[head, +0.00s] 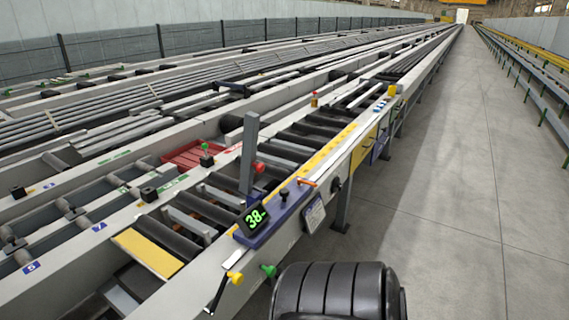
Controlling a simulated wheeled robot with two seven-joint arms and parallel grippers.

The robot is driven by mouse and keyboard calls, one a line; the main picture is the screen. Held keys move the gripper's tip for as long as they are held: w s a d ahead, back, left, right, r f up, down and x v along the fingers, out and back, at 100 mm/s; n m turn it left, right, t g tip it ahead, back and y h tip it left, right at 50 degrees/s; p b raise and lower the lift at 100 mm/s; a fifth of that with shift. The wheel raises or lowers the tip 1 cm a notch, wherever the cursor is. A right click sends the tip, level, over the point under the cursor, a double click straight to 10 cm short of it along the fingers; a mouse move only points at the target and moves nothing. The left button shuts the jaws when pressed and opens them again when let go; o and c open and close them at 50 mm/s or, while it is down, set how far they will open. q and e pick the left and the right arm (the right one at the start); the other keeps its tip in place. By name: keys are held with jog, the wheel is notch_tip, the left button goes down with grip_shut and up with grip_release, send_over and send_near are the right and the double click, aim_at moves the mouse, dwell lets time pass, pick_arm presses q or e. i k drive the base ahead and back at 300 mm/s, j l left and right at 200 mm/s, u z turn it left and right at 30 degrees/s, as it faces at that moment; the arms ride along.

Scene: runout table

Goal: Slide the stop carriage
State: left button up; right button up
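The stop carriage (262,230) is a blue block on the near rail of the runout table. A dark display (254,217) on it shows green digits that look like 38. A grey upright post (249,155) stands beside it over the rollers, with a red knob (259,167) near it. A black knob (284,195) and an orange handle (307,182) are at the carriage's far end. A yellow scale strip (322,155) runs along the rail beyond it. Neither gripper is in view, so nothing shows touching the carriage.
Dark rollers (175,238) lie left of the rail. A yellow knob (235,278) and a green knob (268,270) stick out at the near end. A white tag (314,214) hangs on the rail side. The grey floor (450,190) at right is clear.

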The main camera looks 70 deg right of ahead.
aim_at(257, 222)
jog(key=z, duration=2.2)
